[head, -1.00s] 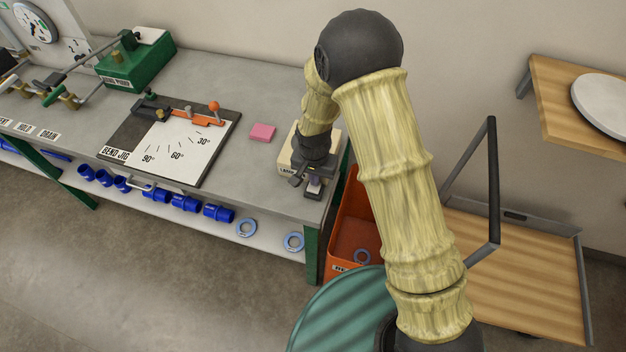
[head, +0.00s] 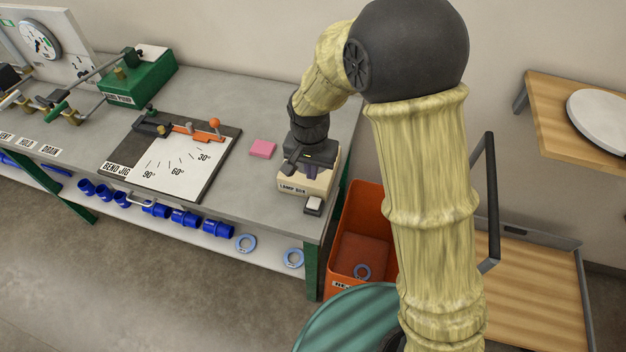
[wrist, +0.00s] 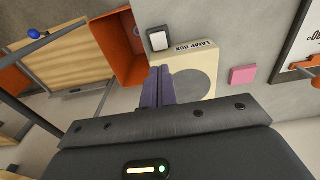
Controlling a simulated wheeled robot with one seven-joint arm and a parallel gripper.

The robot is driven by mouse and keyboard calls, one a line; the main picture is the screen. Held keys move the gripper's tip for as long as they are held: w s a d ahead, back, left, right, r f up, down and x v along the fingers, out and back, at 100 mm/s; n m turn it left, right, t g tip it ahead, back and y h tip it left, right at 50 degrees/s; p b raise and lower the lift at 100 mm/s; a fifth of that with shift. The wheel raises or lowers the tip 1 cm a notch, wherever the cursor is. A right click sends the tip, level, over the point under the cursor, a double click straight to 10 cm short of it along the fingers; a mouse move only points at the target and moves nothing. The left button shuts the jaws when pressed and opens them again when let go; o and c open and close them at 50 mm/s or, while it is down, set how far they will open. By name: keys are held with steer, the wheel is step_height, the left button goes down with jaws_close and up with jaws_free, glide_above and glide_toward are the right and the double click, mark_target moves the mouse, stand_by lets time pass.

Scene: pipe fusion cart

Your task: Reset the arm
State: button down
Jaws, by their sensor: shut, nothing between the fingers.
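My gripper (wrist: 158,86) is shut and empty in the wrist view, its two fingers together. In the head view my gripper (head: 289,166) hangs above the lamp box at the right end of the grey bench, and my arm arches over from the right. The cream lamp box (head: 292,188) is partly hidden under my gripper. In the wrist view the lamp box (wrist: 205,62) shows a round grey top, with the fingertips over its edge. Whether they touch it I cannot tell.
A small white-topped switch (head: 314,204) sits by the lamp box. A pink block (head: 262,148) and the bend jig board (head: 190,165) lie to the left. An orange bin (head: 345,222) stands beside the bench, and a wooden cart (head: 535,290) is at right.

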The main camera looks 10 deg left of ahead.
steer(key=shift+r, duration=0.4)
steer(key=shift+w, duration=0.15)
steer(key=s+d+r, duration=0.2)
steer(key=s+d, duration=0.1)
steer(key=d, duration=0.4)
steer(key=s+d+r+n+t, duration=0.1)
steer(key=s+d, duration=0.2)
steer(key=d, duration=0.5)
steer(key=s+d+r+t, duration=0.1)
steer(key=s+d+r, duration=0.1)
steer(key=d, duration=0.6)
steer(key=shift+s+d+r+n, duration=0.2)
steer(key=shift+s+r+n, duration=0.15)
steer(key=shift+s, duration=0.35)
